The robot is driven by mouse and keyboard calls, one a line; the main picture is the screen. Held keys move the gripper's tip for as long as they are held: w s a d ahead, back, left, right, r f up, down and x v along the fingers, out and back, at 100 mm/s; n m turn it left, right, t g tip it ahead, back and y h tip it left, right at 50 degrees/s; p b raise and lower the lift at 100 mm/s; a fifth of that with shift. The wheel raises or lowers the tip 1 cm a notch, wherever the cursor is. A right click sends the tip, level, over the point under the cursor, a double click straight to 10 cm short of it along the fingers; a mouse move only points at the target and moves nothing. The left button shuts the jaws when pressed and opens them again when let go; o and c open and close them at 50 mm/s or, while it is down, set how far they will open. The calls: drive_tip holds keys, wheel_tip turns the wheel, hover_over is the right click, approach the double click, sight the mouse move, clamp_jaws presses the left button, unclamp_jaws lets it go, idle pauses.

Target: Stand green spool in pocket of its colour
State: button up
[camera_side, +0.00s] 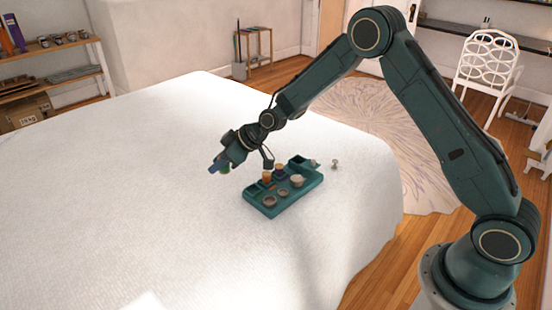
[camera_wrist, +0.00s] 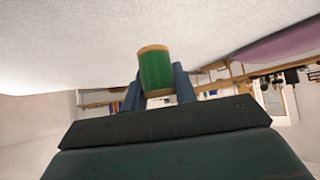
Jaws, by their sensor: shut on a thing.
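The green spool (camera_wrist: 156,70) has green thread and tan rims. My gripper (camera_wrist: 158,88) is shut on it, one blue finger on each side. In the side view my gripper (camera_side: 219,168) is above the white bed, left of the teal tray, and only a bit of green shows at its fingers. The teal tray (camera_side: 268,210) lies on the bed with round pockets and several small items standing in it. An orange spool (camera_side: 267,176) and a purple one (camera_side: 280,171) stand in it. The colours of the pockets are too small to tell.
A light cup-like item (camera_side: 297,181) is on the tray. The white bed (camera_side: 120,200) is clear to the left and front of the tray.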

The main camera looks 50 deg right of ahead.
drive_tip(key=s+d+r+m+t+h, duration=0.1)
drive_tip(key=s+d+m+h, duration=0.1)
drive_tip(key=s+d, duration=0.3)
drive_tip(key=s+d+r+m+h, duration=0.1)
drive_tip(key=s+d+m+h, duration=0.2)
drive_tip(key=s, duration=0.8)
drive_tip(key=shift+s+d+m+t+h, duration=0.2)
drive_tip(key=shift+d+m+t+h, duration=0.15)
drive_tip(key=shift+d+m, duration=0.65)
drive_tip(key=shift+a, duration=0.1)
drive_tip(key=r+m, duration=0.1)
drive_tip(key=r, duration=0.1)
hover_over(252, 191)
drive_tip(key=shift+h, duration=0.35)
drive_tip(key=f, duration=1.6)
drive_tip(key=shift+w+f, duration=0.2)
drive_tip(key=shift+w, duration=0.05)
drive_tip(key=shift+f, duration=0.15)
drive_tip(key=shift+f, duration=1.8)
drive_tip(key=shift+s+f, duration=0.1)
drive_tip(key=o, duration=1)
drive_tip(key=shift+s+f, duration=0.1)
drive_tip(key=shift+c, duration=0.2)
